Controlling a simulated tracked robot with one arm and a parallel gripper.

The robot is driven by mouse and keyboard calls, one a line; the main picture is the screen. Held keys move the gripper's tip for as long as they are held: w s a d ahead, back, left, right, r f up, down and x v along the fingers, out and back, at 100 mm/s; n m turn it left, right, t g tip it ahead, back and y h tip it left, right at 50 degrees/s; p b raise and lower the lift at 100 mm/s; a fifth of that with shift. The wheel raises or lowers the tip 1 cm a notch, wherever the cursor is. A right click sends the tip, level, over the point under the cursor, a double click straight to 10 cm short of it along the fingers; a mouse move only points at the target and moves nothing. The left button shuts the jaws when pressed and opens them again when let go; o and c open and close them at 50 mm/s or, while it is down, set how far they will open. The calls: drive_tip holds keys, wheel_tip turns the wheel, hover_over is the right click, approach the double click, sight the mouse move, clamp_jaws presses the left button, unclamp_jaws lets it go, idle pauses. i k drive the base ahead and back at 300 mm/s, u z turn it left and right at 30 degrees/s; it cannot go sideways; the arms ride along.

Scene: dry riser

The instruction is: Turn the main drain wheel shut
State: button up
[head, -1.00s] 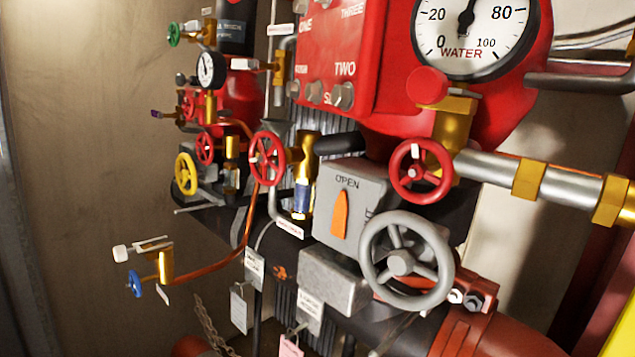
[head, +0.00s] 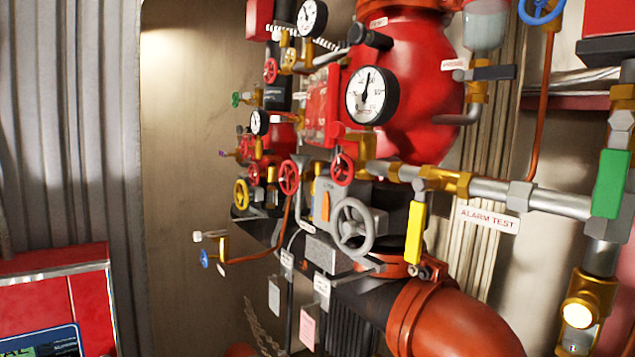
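No label that I can read names the main drain wheel, so I cannot tell which wheel it is. A large grey handwheel (head: 353,226) stands on a grey gearbox with an orange pointer (head: 323,206). Red handwheels show above it (head: 342,169), to its left (head: 289,177), and farther back (head: 253,173). A yellow handwheel (head: 241,194) is at the far left of the pipework, with a small blue handwheel (head: 205,258) below it. A small green handwheel (head: 236,99) is higher up. My gripper is not in view.
A yellow lever (head: 415,233) hangs right of the grey wheel, near an "ALARM TEST" tag (head: 488,219). A silver pipe (head: 548,203) crosses to the right. A thick orange pipe (head: 455,322) fills the lower middle. A red panel (head: 60,300) stands lower left.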

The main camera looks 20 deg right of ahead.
sight(288, 177)
drive_tip(key=z, duration=3.05)
drive_tip(key=k, duration=0.9)
drive_tip(key=u, duration=2)
drive_tip(key=i, duration=1)
drive_tip(key=u, duration=0.05)
